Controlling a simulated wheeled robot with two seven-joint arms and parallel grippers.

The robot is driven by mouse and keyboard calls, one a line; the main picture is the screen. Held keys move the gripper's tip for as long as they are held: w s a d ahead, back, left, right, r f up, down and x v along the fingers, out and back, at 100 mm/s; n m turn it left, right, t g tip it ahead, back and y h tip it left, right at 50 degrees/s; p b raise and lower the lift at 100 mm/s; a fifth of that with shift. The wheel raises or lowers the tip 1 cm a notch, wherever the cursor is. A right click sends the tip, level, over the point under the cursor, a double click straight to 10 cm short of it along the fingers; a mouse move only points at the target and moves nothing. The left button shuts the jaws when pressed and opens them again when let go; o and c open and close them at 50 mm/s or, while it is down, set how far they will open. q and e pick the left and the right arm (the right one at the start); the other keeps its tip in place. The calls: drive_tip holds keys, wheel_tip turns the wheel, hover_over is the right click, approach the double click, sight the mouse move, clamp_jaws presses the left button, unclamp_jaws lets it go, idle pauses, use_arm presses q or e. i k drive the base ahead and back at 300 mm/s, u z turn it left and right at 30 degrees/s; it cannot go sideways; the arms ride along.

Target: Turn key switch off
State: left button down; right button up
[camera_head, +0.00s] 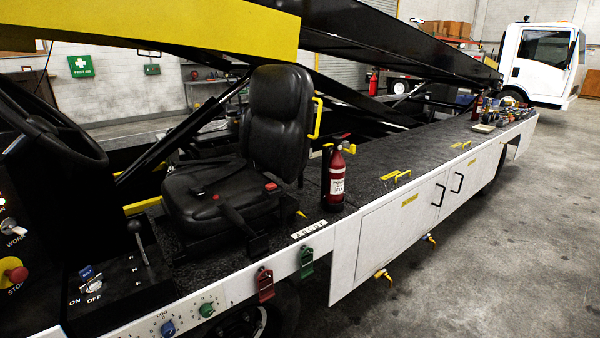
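A switch (93,284) with a metallic, key-like handle sits on the black console at the lower left, below a small blue label. The words ON and OFF are printed beneath it, ON to the left and OFF to the right. The handle is too small to tell which mark it points to. Neither of my grippers is in view.
A red stop button (15,271) on yellow and a WORK knob (12,227) are at the left edge. A steering wheel (50,130), black seat (230,190) and fire extinguisher (336,180) stand nearby.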

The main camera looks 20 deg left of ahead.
sight(91, 286)
drive_tip(key=k, duration=0.55)
drive_tip(key=u, duration=0.8)
